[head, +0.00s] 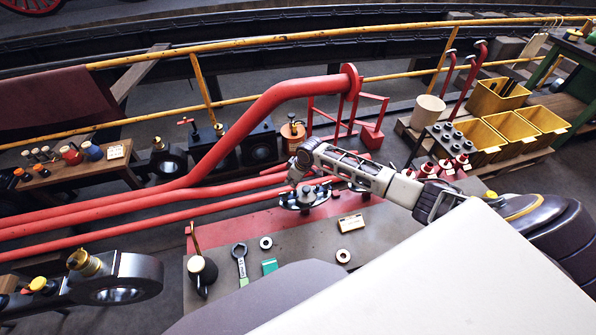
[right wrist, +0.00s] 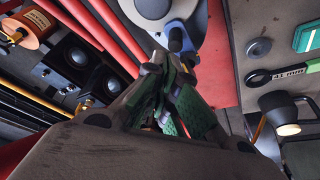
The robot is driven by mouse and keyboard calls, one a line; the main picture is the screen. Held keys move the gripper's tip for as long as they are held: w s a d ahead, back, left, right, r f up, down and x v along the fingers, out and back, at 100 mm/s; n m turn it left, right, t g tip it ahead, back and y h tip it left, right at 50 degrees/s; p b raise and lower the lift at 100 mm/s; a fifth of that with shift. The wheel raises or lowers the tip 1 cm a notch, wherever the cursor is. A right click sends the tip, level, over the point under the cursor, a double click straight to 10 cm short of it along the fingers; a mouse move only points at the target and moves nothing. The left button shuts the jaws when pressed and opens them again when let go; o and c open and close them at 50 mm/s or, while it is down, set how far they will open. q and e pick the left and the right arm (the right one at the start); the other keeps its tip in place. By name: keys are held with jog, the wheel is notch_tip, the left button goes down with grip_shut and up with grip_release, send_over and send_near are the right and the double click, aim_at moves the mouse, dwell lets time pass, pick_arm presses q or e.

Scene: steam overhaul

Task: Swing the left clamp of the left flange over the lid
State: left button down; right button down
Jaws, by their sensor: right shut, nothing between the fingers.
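The left flange (head: 305,197) is a round grey piece with dark clamps around it, on the red strip of the bench. My right gripper (head: 300,168) is above and behind it, its arm reaching in from the right. In the right wrist view my right gripper (right wrist: 178,95) has its green-padded fingers shut with nothing held. Beyond the fingertips, part of a flange (right wrist: 155,10) and a clamp with a blue-grey rounded end (right wrist: 178,38) show near the top edge. I cannot tell whether the fingers touch this clamp. The lid is not clearly distinguishable. My left gripper is not in view.
Red pipes (head: 130,205) run along behind the flange. A second flange (head: 358,188) lies to its right, partly hidden by my arm. A spanner (head: 240,263), a black lamp (head: 201,272), rings and a tag (head: 350,223) lie on the near bench. Yellow bins (head: 497,97) stand at right.

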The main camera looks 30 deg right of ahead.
aim_at(298, 195)
jog(key=v, duration=0.8)
jog(key=shift+r, duration=0.4)
jog(key=shift+s+f, duration=0.1)
jog(key=shift+s, duration=0.05)
dwell(0.3)
